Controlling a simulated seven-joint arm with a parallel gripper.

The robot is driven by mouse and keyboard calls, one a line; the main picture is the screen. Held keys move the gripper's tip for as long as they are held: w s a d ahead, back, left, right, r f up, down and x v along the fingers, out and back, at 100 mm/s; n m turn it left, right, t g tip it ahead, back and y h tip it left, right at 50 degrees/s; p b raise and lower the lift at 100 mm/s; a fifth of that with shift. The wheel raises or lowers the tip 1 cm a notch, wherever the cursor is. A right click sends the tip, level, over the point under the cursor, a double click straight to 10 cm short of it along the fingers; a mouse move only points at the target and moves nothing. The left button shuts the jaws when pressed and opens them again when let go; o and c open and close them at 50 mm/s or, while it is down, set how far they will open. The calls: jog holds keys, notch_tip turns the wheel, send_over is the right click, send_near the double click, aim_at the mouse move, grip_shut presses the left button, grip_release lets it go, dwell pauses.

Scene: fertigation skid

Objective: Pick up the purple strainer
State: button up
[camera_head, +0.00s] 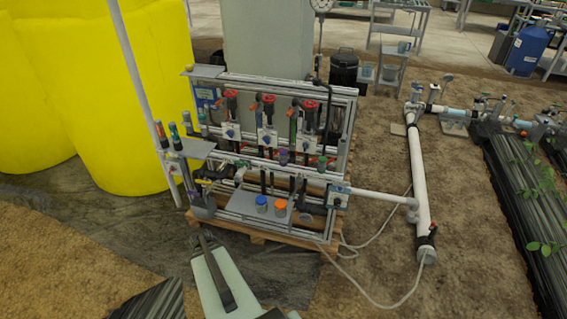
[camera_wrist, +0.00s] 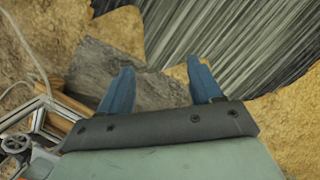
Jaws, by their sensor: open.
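A small purple-topped part (camera_head: 283,156) stands on the middle shelf of the metal-framed skid (camera_head: 250,211); it may be the purple strainer, but it is too small to be sure. Another thin cylinder with a purplish part (camera_head: 177,145) stands at the skid's left end. My gripper (camera_wrist: 161,84) shows in the wrist view with two blue fingers spread apart and nothing between them. It points at the ground, away from both purple parts. No purple thing shows in the wrist view. In the head view I cannot make out the fingertips.
A blue-capped jar (camera_head: 261,204) and an orange-capped jar (camera_head: 280,208) stand on the skid's front plate. Red-topped valves (camera_head: 268,104) line the upper rail. A white pipe (camera_head: 419,170) and loose hose lie to the right. Yellow tanks (camera_head: 120,100) stand at the left.

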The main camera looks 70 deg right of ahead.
jog(key=s+d+r+m+t+h, duration=0.15)
jog(key=d+r, duration=0.25)
jog(key=d, duration=0.7)
jog(key=s+d+r+m+t, duration=0.1)
jog(key=s+d+r+m, duration=0.2)
jog(key=d, duration=0.7)
jog(key=n+t+h, duration=0.3)
jog(key=n+h, duration=0.1)
jog(key=n, duration=0.1)
send_near(284, 152)
jog(key=shift+m, duration=0.25)
jog(key=x, duration=0.3)
jog(key=d+x, duration=0.1)
jog(key=x, duration=0.2)
jog(key=shift+d+f, duration=0.1)
jog(key=shift+f, duration=0.1)
jog(key=shift+a+x, duration=0.15)
jog(key=shift+x, duration=0.9)
jog(key=shift+a+x, duration=0.15)
jog(key=shift+x, duration=0.9)
jog(key=shift+a+x, duration=0.2)
jog(key=shift+x, duration=0.8)
jog(key=shift+f, duration=0.15)
jog(key=c, duration=1)
